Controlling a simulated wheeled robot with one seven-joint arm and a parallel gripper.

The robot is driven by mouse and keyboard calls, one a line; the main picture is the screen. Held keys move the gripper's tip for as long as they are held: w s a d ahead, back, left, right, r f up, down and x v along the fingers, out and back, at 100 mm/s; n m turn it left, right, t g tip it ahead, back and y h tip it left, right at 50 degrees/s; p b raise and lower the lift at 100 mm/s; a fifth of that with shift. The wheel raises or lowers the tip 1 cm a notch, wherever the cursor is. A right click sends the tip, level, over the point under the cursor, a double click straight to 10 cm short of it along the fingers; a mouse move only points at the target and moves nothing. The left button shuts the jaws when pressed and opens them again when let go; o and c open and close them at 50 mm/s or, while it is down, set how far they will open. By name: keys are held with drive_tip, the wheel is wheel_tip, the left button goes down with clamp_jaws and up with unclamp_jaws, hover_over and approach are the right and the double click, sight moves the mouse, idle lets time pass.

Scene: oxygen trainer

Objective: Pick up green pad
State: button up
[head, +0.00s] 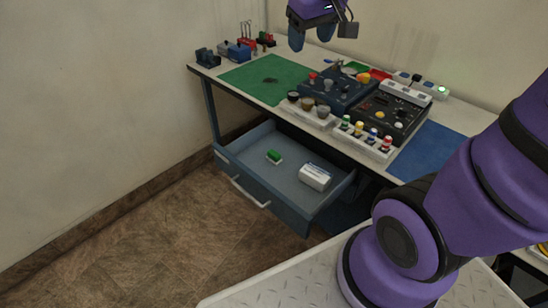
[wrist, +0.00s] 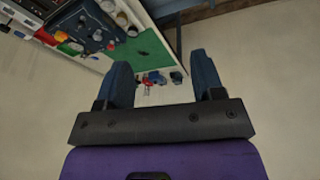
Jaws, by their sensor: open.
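A small green pad (head: 274,156) with a pale underside lies in the open blue drawer (head: 236,160), left of a white box. A larger flat green mat (head: 258,84) lies on the left part of the tabletop, with a small dark patch on it; the mat also shows in the wrist view (wrist: 122,52). My gripper (head: 311,36) is high above the back of the table, its blue fingers apart and nothing between them. In the wrist view my gripper (wrist: 160,68) is open and empty too. The small pad cannot be made out in the wrist view.
The white box (head: 315,177) sits in the drawer's right part. Dark control units (head: 338,90), knobs and a power strip crowd the table's middle and right. A blue mat (head: 428,150) lies at the right. Blue and red items stand at the back left. The drawer protrudes over the floor.

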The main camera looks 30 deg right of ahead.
drive_tip(key=w+d+f+g, duration=0.1)
drive_tip(key=w+f, duration=0.6)
drive_tip(key=w, duration=0.2)
drive_tip(key=n+g, duration=0.3)
hover_over(274, 153)
wheel_tip(274, 153, down, 35)
drive_tip(key=shift+y, duration=0.4)
drive_tip(key=f, duration=0.6)
drive_tip(key=shift+w+d+f, duration=0.2)
drive_tip(key=shift+d, duration=0.2)
drive_tip(key=shift+s+a+f, duration=0.1)
drive_tip(key=shift+a+f, duration=0.1)
drive_tip(key=shift+f, duration=1.1)
drive_tip(key=shift+a+f, duration=0.15)
drive_tip(key=shift+f, duration=1.15)
drive_tip(key=c, duration=1)
